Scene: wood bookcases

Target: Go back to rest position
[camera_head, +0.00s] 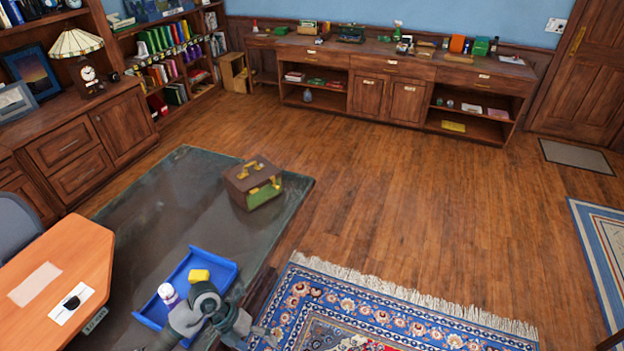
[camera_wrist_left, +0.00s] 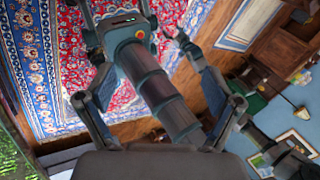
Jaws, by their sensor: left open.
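My left gripper (camera_head: 250,330) shows at the bottom of the head view, at the end of my grey arm, low and right of a blue tray (camera_head: 222,260). In the left wrist view my left gripper (camera_wrist_left: 157,88) has its two fingers spread wide apart. I see nothing held between them. Behind the fingers, in the middle of that view, is a part of my own body. My right gripper does not show clearly in either view.
A yellow block (camera_head: 199,276) and a white-and-purple bottle (camera_head: 168,294) are in the tray. A brown case (camera_head: 252,184) stands on the dark table (camera_head: 170,190). An orange-topped desk (camera_head: 85,245) is at left. A patterned rug (camera_head: 400,318) and open wooden floor (camera_head: 420,210) lie right.

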